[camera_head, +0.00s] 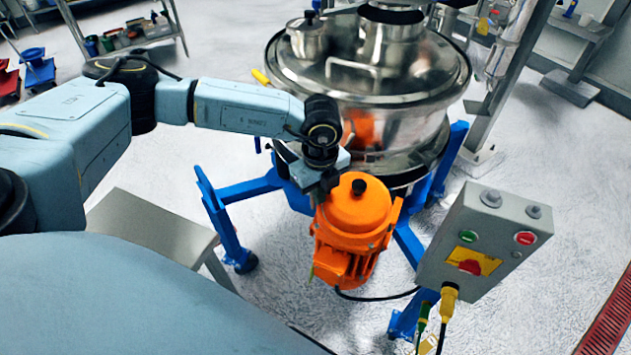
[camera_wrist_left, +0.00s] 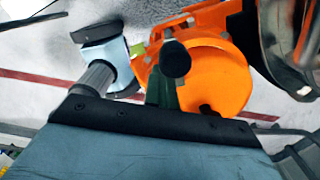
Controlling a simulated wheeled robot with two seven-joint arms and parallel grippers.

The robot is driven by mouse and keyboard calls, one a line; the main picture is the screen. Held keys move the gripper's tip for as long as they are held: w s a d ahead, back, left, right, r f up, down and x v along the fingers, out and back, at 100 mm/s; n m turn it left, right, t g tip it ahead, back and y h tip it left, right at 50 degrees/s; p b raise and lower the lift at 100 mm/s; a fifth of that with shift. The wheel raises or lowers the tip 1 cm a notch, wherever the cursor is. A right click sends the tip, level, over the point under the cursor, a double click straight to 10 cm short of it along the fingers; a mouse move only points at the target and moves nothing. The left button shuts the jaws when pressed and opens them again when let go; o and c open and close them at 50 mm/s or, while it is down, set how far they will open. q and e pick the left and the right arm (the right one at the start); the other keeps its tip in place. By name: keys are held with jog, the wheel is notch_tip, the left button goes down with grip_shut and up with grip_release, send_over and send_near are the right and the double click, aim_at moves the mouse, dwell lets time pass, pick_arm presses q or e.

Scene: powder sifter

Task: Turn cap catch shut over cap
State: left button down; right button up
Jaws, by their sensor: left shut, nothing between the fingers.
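The orange motor-like housing (camera_head: 352,222) has a rounded top with a black knob (camera_head: 358,187). It also shows in the left wrist view (camera_wrist_left: 215,75), where a black knob-like piece (camera_wrist_left: 175,58) stands in front of it. My left gripper (camera_head: 322,196) is shut and empty, pointing down close to the upper left side of the housing. Whether it touches cannot be told. A small lidded cap (camera_head: 308,38) with a black knob sits on the steel sifter lid (camera_head: 385,75). I cannot tell which part is the cap catch. My right gripper is out of view.
The steel sifter stands on blue legs (camera_head: 232,225) behind the housing. A grey control box (camera_head: 485,240) with buttons and cables stands to the right. A grey table (camera_head: 150,228) is under my left arm. Open floor lies at the right.

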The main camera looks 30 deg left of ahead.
pick_arm(q)
jog(key=shift+d+r, duration=0.15)
jog(key=shift+d, duration=0.05)
notch_tip(320, 180, up, 7)
jog(key=p, duration=0.5)
dwell(0.5)
jog(key=shift+s+f, duration=0.15)
jog(key=shift+f, duration=0.05)
